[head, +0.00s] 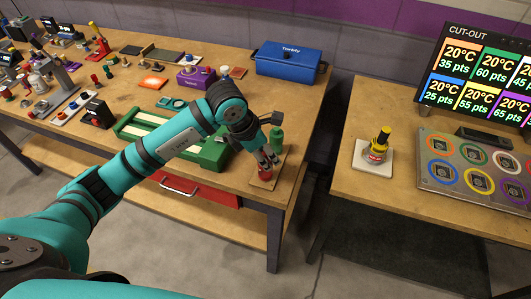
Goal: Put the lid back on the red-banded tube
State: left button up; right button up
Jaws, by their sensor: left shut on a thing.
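My left gripper (265,164) points down near the right end of the long workbench. It is shut on a small red object (265,174) that stands on a small wooden board (261,184). The fingers hide much of this object, so I cannot tell whether it is the red-banded tube, its lid or both. A green bottle-like thing (277,140) stands just behind the gripper. My right gripper is not in view.
A green slotted block (212,158) lies left of the gripper under my forearm. A blue toolbox (288,62) stands at the back.

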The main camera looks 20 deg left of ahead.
pick_arm(q)
jog(key=shift+f+b, duration=0.15)
jog(key=shift+b, duration=0.2)
dwell(1.1)
jog(key=o, duration=0.8)
jog(key=shift+o, duration=0.6)
jog(key=o, duration=0.4)
